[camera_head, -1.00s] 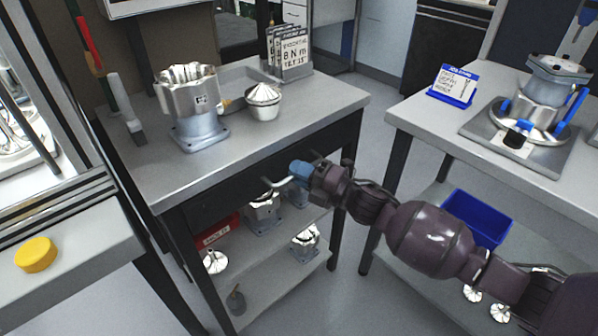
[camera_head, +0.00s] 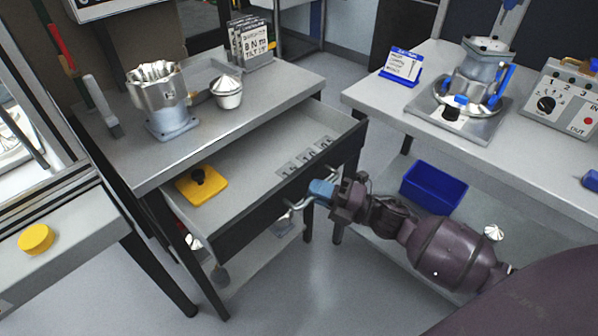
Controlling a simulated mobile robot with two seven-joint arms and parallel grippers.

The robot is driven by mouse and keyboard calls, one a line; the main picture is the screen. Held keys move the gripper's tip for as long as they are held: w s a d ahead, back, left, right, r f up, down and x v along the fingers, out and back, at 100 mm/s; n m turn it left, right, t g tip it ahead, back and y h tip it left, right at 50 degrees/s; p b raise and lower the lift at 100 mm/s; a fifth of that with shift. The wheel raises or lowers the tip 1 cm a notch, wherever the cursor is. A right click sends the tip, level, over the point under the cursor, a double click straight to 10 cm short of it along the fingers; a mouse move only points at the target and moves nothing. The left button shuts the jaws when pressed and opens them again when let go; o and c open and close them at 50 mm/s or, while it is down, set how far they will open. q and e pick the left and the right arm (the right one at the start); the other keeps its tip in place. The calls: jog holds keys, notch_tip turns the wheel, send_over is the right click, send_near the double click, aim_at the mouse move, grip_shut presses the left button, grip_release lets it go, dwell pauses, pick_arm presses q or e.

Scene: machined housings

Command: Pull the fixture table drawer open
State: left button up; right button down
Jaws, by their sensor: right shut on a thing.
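The fixture table (camera_head: 185,148) stands at left centre with a grey top and dark legs. Its drawer (camera_head: 243,165) is pulled well out toward me, with its grey inside showing. A yellow plate with a black knob (camera_head: 202,185) lies in the drawer at left, and several small marked plates (camera_head: 305,157) lie at right. My right gripper (camera_head: 316,194) has its blue fingers shut on the drawer handle (camera_head: 295,208) at the drawer's dark front. The fingers partly hide the handle. My left gripper is not in view.
On the tabletop stand a metal housing (camera_head: 160,100), a bowl with a conical lid (camera_head: 227,92) and sign cards (camera_head: 251,42). A second bench (camera_head: 375,92) at right holds a clamped housing (camera_head: 478,75) and a control box (camera_head: 563,103). A blue bin (camera_head: 433,187) sits below it.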

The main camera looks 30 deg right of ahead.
jog(key=s+d+p, duration=0.1)
jog(key=s+d, duration=0.1)
jog(key=s, duration=0.5)
jog(key=shift+s+d+p, duration=0.2)
jog(key=shift+d+p, duration=0.1)
jog(key=shift+d, duration=0.05)
jog(key=c, duration=1.2)
grip_release()
jog(key=shift+v, duration=5.45)
